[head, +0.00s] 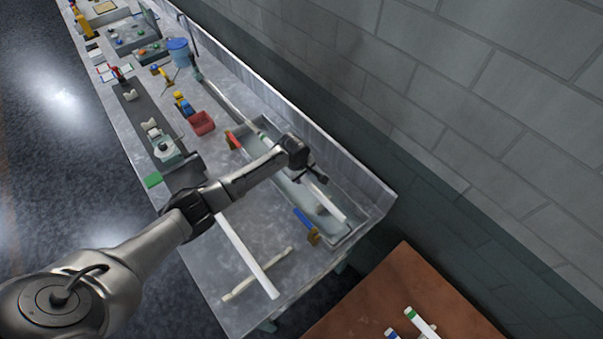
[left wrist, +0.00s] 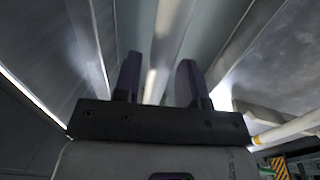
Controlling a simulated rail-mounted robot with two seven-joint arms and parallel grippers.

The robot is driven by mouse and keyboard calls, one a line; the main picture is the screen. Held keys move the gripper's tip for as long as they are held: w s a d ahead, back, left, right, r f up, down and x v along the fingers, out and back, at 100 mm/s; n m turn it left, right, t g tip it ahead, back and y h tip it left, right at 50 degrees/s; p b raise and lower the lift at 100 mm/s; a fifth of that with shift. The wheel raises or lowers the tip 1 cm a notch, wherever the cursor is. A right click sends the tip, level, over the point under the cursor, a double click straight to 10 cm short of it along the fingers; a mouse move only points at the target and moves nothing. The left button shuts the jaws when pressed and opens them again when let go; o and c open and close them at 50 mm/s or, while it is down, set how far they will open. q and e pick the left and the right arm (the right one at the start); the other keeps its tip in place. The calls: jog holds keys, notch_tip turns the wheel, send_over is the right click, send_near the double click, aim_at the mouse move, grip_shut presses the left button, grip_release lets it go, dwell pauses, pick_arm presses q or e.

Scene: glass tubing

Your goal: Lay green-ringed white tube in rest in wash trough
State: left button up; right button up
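A long white tube (head: 333,206) lies in the grey wash trough (head: 349,233) along the wall side of the bench. A small green mark shows toward its far end, but my arm hides its middle. My left gripper (head: 314,178) is over the trough, close above this tube. In the left wrist view my left gripper (left wrist: 158,82) has its two fingers apart, with the white tube (left wrist: 168,35) running between or just beyond them. I cannot tell whether they touch it. The rest under the tube is not clear. My right gripper is not in view.
Another white tube (head: 245,254) lies on the bench in front of the trough, near a thin pale rod (head: 258,274). Blue (head: 303,218) and red (head: 233,140) pieces sit at the trough. A red bin (head: 201,123) stands farther back. A brown table (head: 390,290) holds a green-ringed tube (head: 421,322).

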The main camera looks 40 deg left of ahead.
pick_arm(q)
jog(key=shift+o, duration=1.1)
jog(key=shift+r, duration=0.15)
